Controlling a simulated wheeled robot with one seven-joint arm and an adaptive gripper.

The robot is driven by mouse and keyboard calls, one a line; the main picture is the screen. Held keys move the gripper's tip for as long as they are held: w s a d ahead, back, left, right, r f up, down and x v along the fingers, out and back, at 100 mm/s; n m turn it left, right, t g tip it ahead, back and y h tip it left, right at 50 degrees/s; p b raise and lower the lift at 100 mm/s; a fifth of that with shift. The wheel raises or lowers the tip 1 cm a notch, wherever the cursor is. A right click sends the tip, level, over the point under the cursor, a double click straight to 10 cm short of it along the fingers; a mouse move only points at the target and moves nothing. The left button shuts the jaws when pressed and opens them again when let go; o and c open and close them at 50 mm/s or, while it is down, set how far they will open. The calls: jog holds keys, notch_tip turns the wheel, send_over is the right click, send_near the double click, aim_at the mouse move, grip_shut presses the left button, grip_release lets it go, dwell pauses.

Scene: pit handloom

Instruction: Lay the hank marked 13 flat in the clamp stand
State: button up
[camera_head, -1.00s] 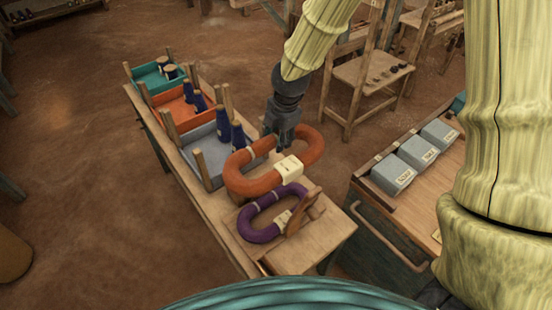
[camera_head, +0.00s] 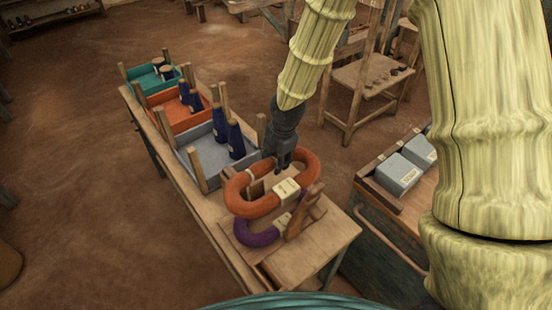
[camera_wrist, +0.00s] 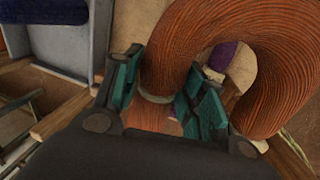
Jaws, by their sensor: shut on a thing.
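My gripper (camera_head: 281,166) is shut on an orange hank (camera_head: 242,200) at its far side and holds it above the near part of the bench. The hank is a looped oval with a pale paper label (camera_head: 287,189); its mark is too small to read. In the wrist view, the orange coil (camera_wrist: 200,35) passes between the two fingers. A purple hank (camera_head: 255,235) lies below on the wooden clamp stand (camera_head: 302,215), partly hidden by the orange one. Its label is also unreadable. I cannot tell whether the two hanks touch.
Grey (camera_head: 206,160), orange (camera_head: 178,121) and teal (camera_head: 146,80) trays with dark blue cones or spools and wooden corner posts line the bench (camera_head: 320,245). A cabinet with grey boxes (camera_head: 398,174) stands at right. A wooden chair (camera_head: 365,85) stands behind.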

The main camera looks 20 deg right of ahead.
jog(key=shift+f+b, duration=1.15)
jog(key=shift+f, duration=0.3)
jog(key=shift+s+f+b, duration=0.1)
jog(key=shift+f+b, duration=2)
jog(key=shift+f, duration=1.8)
jog(key=shift+f+b, duration=0.55)
jog(key=shift+f, duration=0.55)
jog(key=shift+o, duration=0.2)
jog(key=o, duration=1.2)
jog(key=shift+w, duration=0.2)
jog(key=shift+w+r, duration=0.1)
